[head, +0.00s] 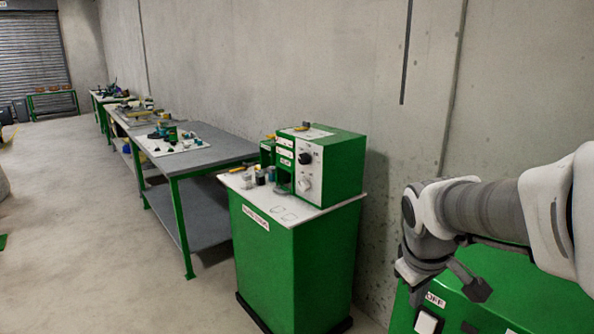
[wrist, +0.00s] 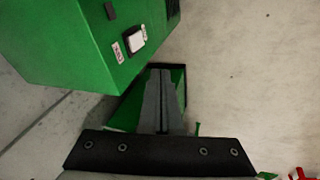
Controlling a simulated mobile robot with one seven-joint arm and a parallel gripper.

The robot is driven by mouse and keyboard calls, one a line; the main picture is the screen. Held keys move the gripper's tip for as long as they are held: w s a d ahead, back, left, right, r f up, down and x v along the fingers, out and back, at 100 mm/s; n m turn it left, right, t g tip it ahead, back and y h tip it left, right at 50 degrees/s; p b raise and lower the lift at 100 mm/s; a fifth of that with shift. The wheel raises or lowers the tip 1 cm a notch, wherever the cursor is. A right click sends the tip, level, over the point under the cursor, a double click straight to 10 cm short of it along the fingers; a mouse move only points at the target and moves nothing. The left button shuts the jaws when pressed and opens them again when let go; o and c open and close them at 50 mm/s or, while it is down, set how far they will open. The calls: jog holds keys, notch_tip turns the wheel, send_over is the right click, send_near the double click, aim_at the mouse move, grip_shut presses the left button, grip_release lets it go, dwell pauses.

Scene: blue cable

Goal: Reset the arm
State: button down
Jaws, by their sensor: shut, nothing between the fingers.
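My gripper (head: 474,286) hangs at the right of the head view, at the end of my bent arm, in front of a green box (head: 525,285). In the wrist view my gripper (wrist: 159,75) has its two grey fingers together, with nothing between them. The green box also shows in the wrist view (wrist: 75,45), left of and beyond the fingers, with a white switch (wrist: 135,38) on its face. In the head view the white switch (head: 427,322) sits below an "OFF" label. I cannot make out a blue cable in either view.
A green cabinet (head: 290,255) with a white top carries a green and white device (head: 325,165) and small items. A grey table (head: 222,148) with green legs stands behind it, with more tables farther back. A concrete wall runs behind them. The floor at left is mostly clear.

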jog(key=s+a+r+m+t+y, duration=0.1)
jog(key=s+a+r+m, duration=0.1)
jog(key=s+a, duration=0.35)
jog(key=s+a+r+m+t+y, duration=0.1)
jog(key=s+a+r+m, duration=0.15)
jog(key=s, duration=0.55)
notch_tip(320, 180, up, 12)
jog(key=p, duration=1.3)
jog(key=shift+d, duration=0.25)
jog(key=shift+w+d+f+m, duration=0.1)
jog(key=shift+d+f+m, duration=0.05)
jog(key=shift+m, duration=0.2)
